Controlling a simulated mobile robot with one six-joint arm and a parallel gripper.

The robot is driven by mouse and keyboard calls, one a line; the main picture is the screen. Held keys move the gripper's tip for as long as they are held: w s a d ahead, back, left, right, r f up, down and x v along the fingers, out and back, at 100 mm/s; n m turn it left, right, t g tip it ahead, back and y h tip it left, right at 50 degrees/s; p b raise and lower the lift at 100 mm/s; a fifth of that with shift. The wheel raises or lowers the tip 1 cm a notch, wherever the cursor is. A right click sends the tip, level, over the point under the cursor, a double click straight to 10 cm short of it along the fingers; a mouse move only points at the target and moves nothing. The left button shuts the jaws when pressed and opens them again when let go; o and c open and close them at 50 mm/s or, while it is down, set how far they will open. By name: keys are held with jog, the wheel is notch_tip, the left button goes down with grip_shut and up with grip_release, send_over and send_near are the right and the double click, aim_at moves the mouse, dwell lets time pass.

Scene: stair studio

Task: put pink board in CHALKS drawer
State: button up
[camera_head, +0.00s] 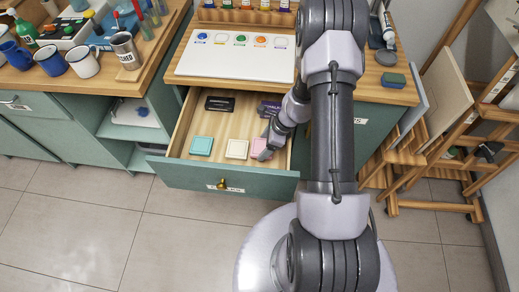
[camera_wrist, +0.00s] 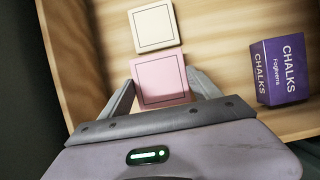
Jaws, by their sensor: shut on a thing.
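The pink board (camera_head: 258,147) is a small flat square inside the open drawer (camera_head: 190,176), near its front right. My gripper (camera_wrist: 161,88) reaches down into the drawer and is shut on the pink board, which also shows between its fingers in the wrist view (camera_wrist: 160,78). A purple box marked CHALKS (camera_wrist: 281,70) lies to the right of the gripper in the wrist view, and behind it in the head view (camera_head: 270,106). The label on the drawer front is partly covered by the brass handle and I cannot read it.
A cream board (camera_head: 236,149), a teal board (camera_head: 201,145) and a black item (camera_head: 219,103) lie in the same drawer. A white paint palette (camera_head: 235,56) is on the top above. Mugs (camera_head: 83,62) stand on the left counter. Wooden easels (camera_head: 440,150) stand at right.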

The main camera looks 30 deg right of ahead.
notch_tip(320, 180, down, 4)
jog(key=shift+r+b, duration=0.2)
jog(key=shift+b, duration=0.45)
jog(key=shift+f, duration=0.2)
jog(key=o, duration=1.3)
jog(key=shift+o, duration=0.2)
jog(key=shift+r, duration=0.1)
